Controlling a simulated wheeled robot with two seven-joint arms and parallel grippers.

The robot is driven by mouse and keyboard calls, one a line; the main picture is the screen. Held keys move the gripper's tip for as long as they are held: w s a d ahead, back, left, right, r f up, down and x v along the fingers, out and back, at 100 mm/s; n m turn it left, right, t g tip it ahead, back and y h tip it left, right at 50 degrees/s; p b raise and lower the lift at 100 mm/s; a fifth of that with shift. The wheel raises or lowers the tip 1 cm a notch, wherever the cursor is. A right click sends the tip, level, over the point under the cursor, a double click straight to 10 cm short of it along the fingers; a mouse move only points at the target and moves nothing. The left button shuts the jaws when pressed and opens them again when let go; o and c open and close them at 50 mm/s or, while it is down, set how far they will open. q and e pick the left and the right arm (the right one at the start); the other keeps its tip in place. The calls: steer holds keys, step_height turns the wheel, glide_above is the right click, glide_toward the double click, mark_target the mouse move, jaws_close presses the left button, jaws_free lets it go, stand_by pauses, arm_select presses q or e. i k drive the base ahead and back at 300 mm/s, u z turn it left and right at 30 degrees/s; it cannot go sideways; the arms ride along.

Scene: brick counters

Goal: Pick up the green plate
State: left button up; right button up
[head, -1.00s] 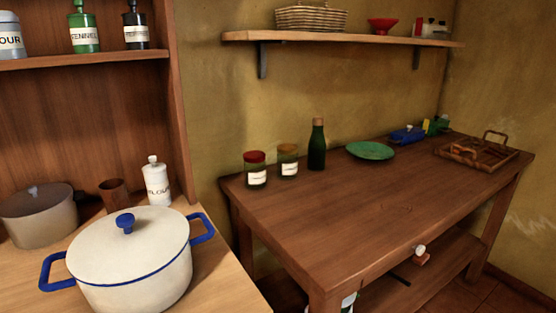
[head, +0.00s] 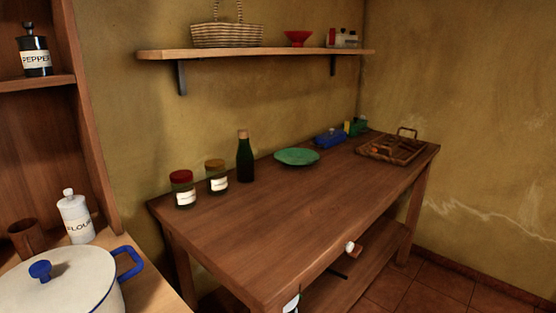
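The green plate (head: 297,156) lies flat near the back edge of the dark wooden table (head: 290,220), right of a dark green bottle (head: 245,158). Its top looks bare. Neither of my grippers shows in the head view.
Two labelled jars (head: 182,189) stand left of the bottle. A blue object (head: 329,138) and a wooden tray (head: 374,149) are right of the plate. A white pot (head: 75,283) sits on the left counter. A shelf (head: 255,53) hangs above. The table's front and middle are clear.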

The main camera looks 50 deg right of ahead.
mark_target(294, 156)
steer(key=z, duration=1.7)
steer(key=k, duration=0.1)
steer(key=z, duration=0.1)
